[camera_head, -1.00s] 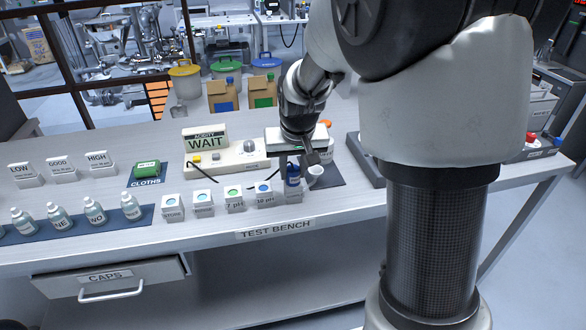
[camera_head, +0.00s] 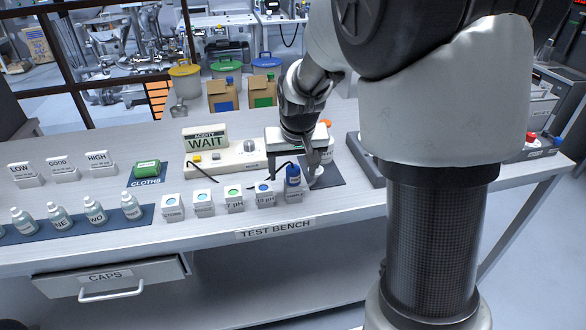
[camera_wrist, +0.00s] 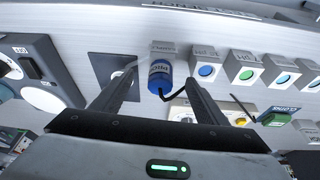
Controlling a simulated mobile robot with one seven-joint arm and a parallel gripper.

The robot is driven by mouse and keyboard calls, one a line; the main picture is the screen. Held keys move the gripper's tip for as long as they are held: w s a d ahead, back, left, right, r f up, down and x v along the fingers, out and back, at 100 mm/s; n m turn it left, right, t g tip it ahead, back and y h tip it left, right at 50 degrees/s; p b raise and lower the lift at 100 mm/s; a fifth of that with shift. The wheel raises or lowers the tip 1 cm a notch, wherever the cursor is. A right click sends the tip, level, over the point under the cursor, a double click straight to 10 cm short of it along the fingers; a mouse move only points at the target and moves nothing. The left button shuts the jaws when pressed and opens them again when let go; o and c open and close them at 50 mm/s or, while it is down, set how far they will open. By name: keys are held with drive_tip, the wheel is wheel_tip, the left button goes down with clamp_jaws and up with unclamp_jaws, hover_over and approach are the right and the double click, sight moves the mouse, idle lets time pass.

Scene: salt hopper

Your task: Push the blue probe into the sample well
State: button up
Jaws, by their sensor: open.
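The blue probe (camera_head: 293,174) stands upright at the sample block (camera_head: 295,196), the rightmost in the row of blocks along the bench's front. How deep it sits in the well cannot be told. In the wrist view the labelled probe (camera_wrist: 160,77) shows between my two spread fingers, with the block (camera_wrist: 163,47) just beyond it. My gripper (camera_head: 305,165) is open and empty, at the probe's right and rear in the head view. Any contact with the probe cannot be made out. The acidity meter (camera_head: 206,141) reads WAIT.
More blocks with coloured wells, including the 10 pH one (camera_head: 265,197), stand left of the sample block. A white cup (camera_head: 317,172) is close on the right, on a dark mat (camera_head: 330,178). Bottles (camera_head: 131,207) line the left front. A black cable loops behind the blocks.

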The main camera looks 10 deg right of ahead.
drive_tip(key=shift+r, duration=0.1)
drive_tip(key=shift+p+v, duration=1.9)
drive_tip(key=shift+v, duration=1.05)
